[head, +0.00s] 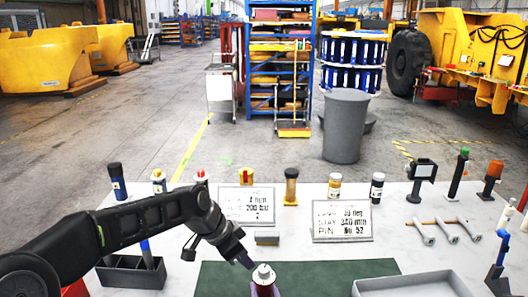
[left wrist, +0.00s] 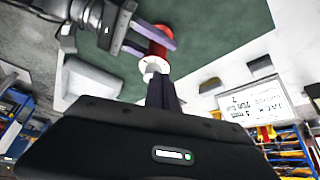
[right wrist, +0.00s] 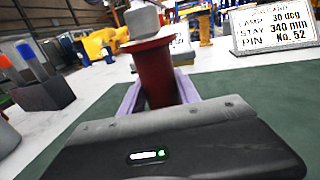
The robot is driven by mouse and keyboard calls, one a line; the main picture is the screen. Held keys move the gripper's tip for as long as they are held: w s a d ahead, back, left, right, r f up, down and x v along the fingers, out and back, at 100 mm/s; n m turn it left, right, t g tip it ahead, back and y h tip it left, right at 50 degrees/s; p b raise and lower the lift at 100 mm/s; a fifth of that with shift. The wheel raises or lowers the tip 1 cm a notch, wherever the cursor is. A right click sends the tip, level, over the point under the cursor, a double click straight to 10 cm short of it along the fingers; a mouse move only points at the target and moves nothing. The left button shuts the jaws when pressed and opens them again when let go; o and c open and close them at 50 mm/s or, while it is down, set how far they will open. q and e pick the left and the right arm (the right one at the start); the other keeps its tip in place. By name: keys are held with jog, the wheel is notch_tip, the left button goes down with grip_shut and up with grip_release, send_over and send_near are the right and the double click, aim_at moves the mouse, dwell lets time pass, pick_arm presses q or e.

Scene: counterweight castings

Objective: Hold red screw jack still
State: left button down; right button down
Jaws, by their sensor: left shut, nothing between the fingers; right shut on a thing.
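The red screw jack (head: 263,274) stands upright at the front of the green mat (head: 310,272), its pale cap on top; its lower part is cut off in the head view. In the right wrist view the red body (right wrist: 155,72) sits between the purple fingers of my right gripper (right wrist: 158,95), which is shut on it. The left wrist view also shows the right gripper's fingers (left wrist: 160,47) around the jack's body (left wrist: 157,50). My left gripper (head: 247,262) is shut and empty, its tips close beside the jack's cap. I cannot tell whether they touch it.
Two placards (head: 246,205) (head: 342,221) and a small dark block (head: 267,238) stand behind the mat. A dark bin (head: 131,272) is at left, a grey tray (head: 412,285) at front right. Several bottles and tools line the table's back and right side.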

pick_arm(q)
notch_tip(320, 180, up, 3)
jog(key=shift+r, duration=0.15)
dwell(0.3)
pick_arm(e)
jog(key=c, duration=0.8)
grip_release()
jog(key=v, duration=1.2)
